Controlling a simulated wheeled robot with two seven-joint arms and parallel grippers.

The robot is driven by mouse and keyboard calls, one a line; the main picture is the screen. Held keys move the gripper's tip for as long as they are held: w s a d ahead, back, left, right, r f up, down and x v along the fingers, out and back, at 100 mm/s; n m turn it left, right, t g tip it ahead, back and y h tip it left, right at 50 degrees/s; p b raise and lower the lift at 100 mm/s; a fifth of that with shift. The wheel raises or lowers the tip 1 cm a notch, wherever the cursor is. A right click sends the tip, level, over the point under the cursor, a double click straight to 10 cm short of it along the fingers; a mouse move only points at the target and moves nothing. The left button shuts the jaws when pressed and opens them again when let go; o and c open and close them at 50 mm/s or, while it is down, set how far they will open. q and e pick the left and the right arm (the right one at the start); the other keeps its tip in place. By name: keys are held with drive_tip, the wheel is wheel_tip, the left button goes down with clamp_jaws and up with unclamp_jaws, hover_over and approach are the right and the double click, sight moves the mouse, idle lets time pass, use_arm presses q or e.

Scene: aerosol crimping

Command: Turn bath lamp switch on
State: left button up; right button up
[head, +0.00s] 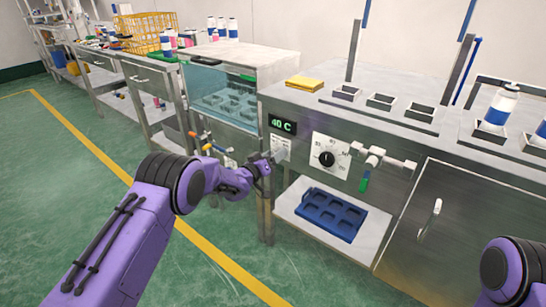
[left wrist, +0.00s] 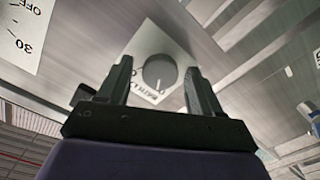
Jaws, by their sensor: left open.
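The bath lamp switch is a round grey knob (left wrist: 159,72) on a white plate with partly readable "BATH L" lettering in the left wrist view. In the head view its white plate (head: 283,143) is on the bench front below the 40 C display, partly covered by my left gripper. My left gripper (head: 273,158) is open in front of that plate. In the left wrist view the two dark fingers of my left gripper (left wrist: 158,78) stand either side of the knob. I cannot tell whether they touch it. My right gripper is out of view.
A black dial (head: 327,158) on a white plate sits to the right, then a valve pipe with a green handle (head: 365,181). A shelf below holds a blue tray (head: 332,213). A glass-fronted bath (head: 222,98) stands left. Green floor lies open at the front left.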

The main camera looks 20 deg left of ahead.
use_arm(q)
drive_tip(key=c, duration=1.1)
drive_tip(key=shift+o, duration=0.2)
drive_tip(key=shift+m, duration=0.3)
drive_tip(key=m+b, duration=0.4)
drive_tip(key=m, duration=0.7)
drive_tip(key=shift+d, duration=0.1)
drive_tip(key=shift+m, duration=0.3)
